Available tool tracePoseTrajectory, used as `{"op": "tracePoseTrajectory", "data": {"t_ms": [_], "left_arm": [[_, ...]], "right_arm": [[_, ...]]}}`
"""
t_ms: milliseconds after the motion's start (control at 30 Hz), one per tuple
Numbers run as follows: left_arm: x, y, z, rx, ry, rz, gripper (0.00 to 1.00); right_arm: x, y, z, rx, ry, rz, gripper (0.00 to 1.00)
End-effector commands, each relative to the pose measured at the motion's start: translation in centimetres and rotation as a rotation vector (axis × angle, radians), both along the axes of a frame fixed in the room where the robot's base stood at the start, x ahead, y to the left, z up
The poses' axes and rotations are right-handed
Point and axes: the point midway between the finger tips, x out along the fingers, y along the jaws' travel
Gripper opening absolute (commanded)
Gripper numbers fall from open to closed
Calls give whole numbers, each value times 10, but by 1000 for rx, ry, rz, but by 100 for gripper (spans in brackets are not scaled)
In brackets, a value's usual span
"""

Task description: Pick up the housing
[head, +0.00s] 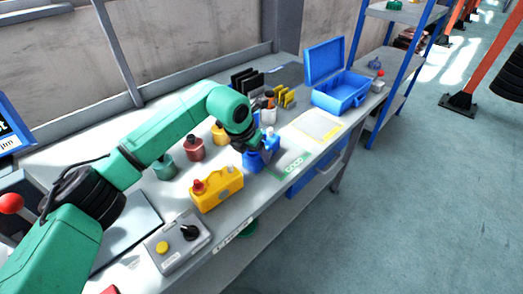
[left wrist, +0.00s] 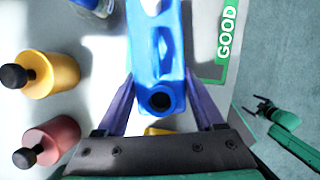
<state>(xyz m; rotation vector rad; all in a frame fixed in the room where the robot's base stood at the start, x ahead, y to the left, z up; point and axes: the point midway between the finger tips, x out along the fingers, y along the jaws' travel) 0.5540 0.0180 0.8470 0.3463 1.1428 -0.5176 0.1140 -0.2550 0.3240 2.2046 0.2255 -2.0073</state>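The blue housing (head: 262,155) is on the workbench near the front edge, partly hidden by my left gripper (head: 258,146). In the left wrist view the blue housing (left wrist: 158,60) has a dark round hole at its near end and a handle-like opening. My left gripper's fingers (left wrist: 160,85) lie along both sides of it, with no gap visible at the tips. It looks shut on the housing, which shows no clear lift off the bench. My right gripper (left wrist: 262,110) shows at the right of the left wrist view, empty, its jaws apart, away from the bench.
A yellow box with a red knob (head: 217,188) and a grey control box (head: 178,244) stand nearer. Red (head: 194,149) and yellow (head: 219,133) knobbed cylinders stand behind. A green-framed GOOD area (head: 291,164) lies right of the housing. An open blue case (head: 339,92) stands farther back.

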Motion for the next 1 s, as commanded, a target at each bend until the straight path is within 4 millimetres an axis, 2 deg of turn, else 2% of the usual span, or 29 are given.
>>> {"op": "tracePoseTrajectory", "data": {"t_ms": [367,533,667,900,1000], "left_arm": [[1,-1,5,-3,-4,-1,0],[1,-1,24,-3,-7,-1,0],[1,-1,59,-4,-11,-1,0],[1,-1,148,-3,-9,0,0],[0,-1,175,-4,-6,0,0]], "right_arm": [[0,-5,0,-7,1,2,100],[0,-5,-2,-8,0,2,100],[0,-5,-5,-8,0,2,100],[0,-6,-6,-7,0,1,100],[0,-6,-4,-7,0,1,100]]}}
